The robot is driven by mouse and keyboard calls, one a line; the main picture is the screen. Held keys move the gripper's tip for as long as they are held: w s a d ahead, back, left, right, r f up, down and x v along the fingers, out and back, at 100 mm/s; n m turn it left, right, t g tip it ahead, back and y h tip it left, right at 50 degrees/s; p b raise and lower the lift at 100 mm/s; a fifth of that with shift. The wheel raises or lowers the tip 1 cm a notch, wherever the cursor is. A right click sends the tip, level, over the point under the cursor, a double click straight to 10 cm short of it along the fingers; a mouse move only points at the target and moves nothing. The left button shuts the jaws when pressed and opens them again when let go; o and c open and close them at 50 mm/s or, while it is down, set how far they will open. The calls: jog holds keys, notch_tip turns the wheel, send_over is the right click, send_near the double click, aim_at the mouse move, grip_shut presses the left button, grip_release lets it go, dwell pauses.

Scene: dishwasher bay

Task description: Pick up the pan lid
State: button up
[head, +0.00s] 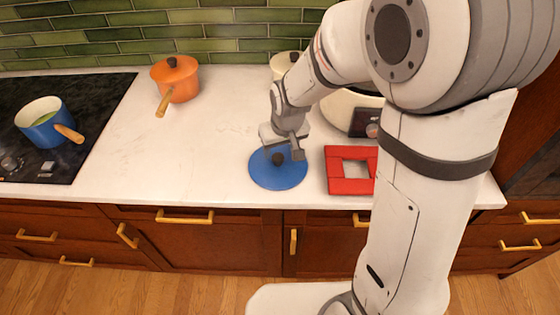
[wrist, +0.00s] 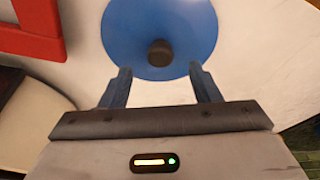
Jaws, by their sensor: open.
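The pan lid (head: 268,177) is a blue disc with a dark round knob (head: 277,159). It lies on the white counter near the front edge. In the wrist view the lid (wrist: 190,30) fills the top middle, with its knob (wrist: 160,53) centred a little beyond the fingertips. My gripper (head: 286,150) is over the far part of the lid, close to the knob. In the wrist view its two fingers (wrist: 160,72) are spread apart with nothing between them. Whether the fingers touch the lid cannot be told.
A red square trivet (head: 349,186) lies just right of the lid. An orange lidded pot (head: 181,83) stands at the back left. A blue pan (head: 46,118) sits on the black cooktop (head: 95,100). A cream pot (head: 284,64) is behind my arm. The counter left of the lid is clear.

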aim_at(278, 156)
jog(key=shift+p+x, duration=0.6)
jog(key=shift+x, duration=1.8)
jog(key=shift+w+a, duration=0.1)
jog(key=shift+c, duration=0.5)
jog(key=c, duration=1.1)
jog(key=shift+r, duration=0.1)
